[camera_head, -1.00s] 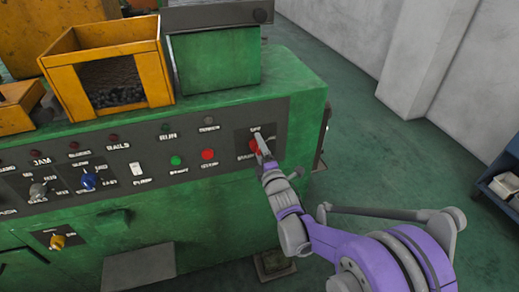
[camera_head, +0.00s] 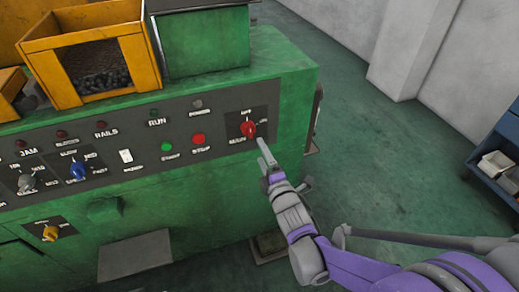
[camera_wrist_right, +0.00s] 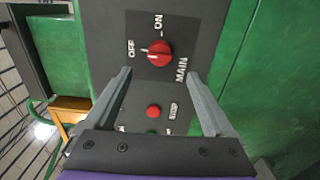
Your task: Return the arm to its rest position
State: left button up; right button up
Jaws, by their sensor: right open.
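My right gripper (camera_head: 268,158) is open and empty, just in front of and below the red main switch knob (camera_head: 248,129) on the green machine's dark panel. In the right wrist view the two fingers of the right gripper (camera_wrist_right: 160,95) stand wide apart, and the red knob (camera_wrist_right: 159,53) shows beyond the fingertips, untouched, with ON, OFF and MAIN lettering around it. My right arm (camera_head: 300,240) reaches in from the lower right. My left gripper is not in view.
The green machine (camera_head: 200,222) carries a green start button (camera_head: 167,147), a red stop button (camera_head: 198,139) and a blue knob (camera_head: 78,171). A yellow bin (camera_head: 101,97) of small parts sits on top. A blue shelf (camera_head: 507,140) stands at right. Green floor (camera_head: 365,160) is clear.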

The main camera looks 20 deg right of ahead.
dwell(0.4)
jog(key=s+f+m+g+p, duration=0.2)
jog(key=s+m+g, duration=0.4)
jog(key=s+m, duration=0.3)
jog(key=s+f+m+g+p, duration=0.2)
jog(key=s+m+g, duration=0.4)
jog(key=s, duration=1)
jog(key=m+p, duration=0.1)
jog(key=m, duration=0.2)
jog(key=shift+a+m+g+h, duration=0.15)
jog(key=shift+m+g+h, duration=0.15)
jog(key=shift+f, duration=0.1)
